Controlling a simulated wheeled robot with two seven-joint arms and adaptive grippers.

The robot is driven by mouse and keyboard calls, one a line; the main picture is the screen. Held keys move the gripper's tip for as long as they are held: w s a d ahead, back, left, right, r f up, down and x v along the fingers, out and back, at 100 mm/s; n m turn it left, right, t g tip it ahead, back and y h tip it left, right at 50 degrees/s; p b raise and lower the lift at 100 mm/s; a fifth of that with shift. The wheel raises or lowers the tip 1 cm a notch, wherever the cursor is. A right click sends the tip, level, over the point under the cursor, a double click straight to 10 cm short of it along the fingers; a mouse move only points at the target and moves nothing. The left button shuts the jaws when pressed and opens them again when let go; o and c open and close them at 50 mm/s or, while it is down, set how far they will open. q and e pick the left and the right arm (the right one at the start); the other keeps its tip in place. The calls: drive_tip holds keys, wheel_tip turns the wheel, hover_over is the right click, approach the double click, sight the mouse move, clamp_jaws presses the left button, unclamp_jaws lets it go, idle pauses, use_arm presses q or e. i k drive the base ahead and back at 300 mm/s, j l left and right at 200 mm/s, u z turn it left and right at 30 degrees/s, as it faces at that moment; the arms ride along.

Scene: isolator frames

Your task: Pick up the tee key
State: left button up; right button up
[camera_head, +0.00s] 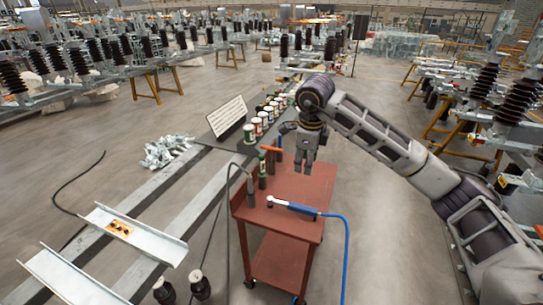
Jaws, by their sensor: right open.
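The tee key appears to be the small upright tool with an orange-red crossbar handle (271,149) at the far left part of the red cart (300,190). Its lower part is hard to make out among the dark upright items around it. My right gripper (304,168) hangs over the back of the cart, pointing down, just right of the tee key and apart from it. It is open, with nothing visible between its fingers. My left gripper is not in view.
A blue-handled tool (292,207) with a blue hose lies on the cart's front. Several cans (249,134) and a white panel (227,116) stand behind. Metal rails (130,228) and dark bottles (200,285) are at left. The cart top's right side is clear.

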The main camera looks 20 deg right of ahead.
sight(266, 148)
drive_tip(key=i, duration=1.5)
